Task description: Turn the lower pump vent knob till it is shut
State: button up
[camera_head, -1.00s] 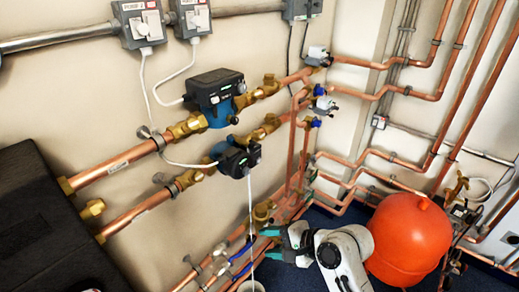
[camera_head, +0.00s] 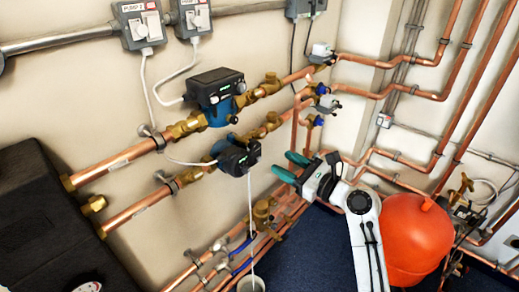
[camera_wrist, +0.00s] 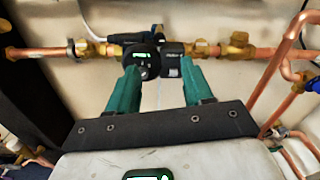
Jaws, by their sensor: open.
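The lower pump (camera_head: 236,158) is a black-fronted unit on the lower copper pipe, below a similar upper pump. In the wrist view, its dark round part with a green display (camera_wrist: 147,56) and a dark block (camera_wrist: 173,64) lie between and just beyond my fingertips. I cannot clearly pick out the vent knob itself. My gripper (camera_head: 281,162) has teal fingers spread apart and pointing left at the lower pump, with a gap to it in the head view. It also shows empty in the wrist view (camera_wrist: 160,66).
The upper pump (camera_head: 214,97) sits close above the lower one. An orange-red tank (camera_head: 415,240) stands at the right, near my arm. Copper pipes run along the right wall. The blue floor (camera_head: 318,250) is clear.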

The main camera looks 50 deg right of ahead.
aim_at(254, 147)
jog(key=w, duration=0.5)
jog(key=w+p, duration=0.1)
jog(key=w, duration=0.3)
jog(key=shift+w+a, duration=0.2)
jog(key=shift+w, duration=0.2)
jog(key=shift+c, duration=0.2)
grip_shut()
